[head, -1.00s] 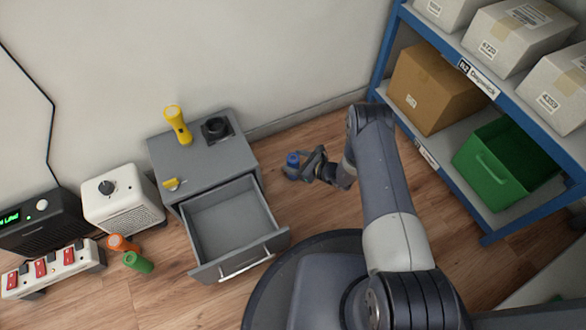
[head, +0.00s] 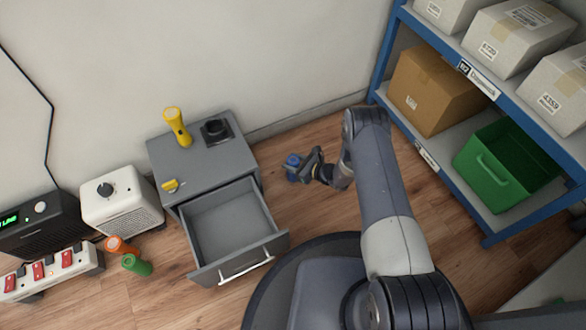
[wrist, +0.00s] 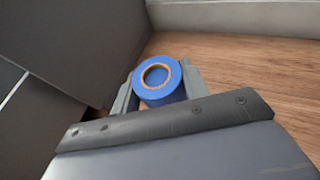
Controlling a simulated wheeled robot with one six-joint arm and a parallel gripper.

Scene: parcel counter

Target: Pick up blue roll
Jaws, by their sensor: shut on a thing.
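The blue roll (wrist: 170,84) is a ring of blue tape with a tan core. In the wrist view it sits between the two grey fingers of my gripper (wrist: 160,92), which are shut on it. In the head view the blue roll (head: 292,161) shows as a small blue spot at the end of my gripper (head: 298,170), to the right of the grey cabinet. The fingers hide part of the roll's sides. I cannot tell whether it is clear of the floor.
The grey cabinet (head: 205,158) stands left of my gripper, its empty drawer (head: 232,217) pulled open. A yellow flashlight (head: 176,126) and a black holder (head: 216,130) are on top. A blue shelf (head: 531,229) with boxes and a green bin (head: 497,166) stands right. Wooden floor lies between.

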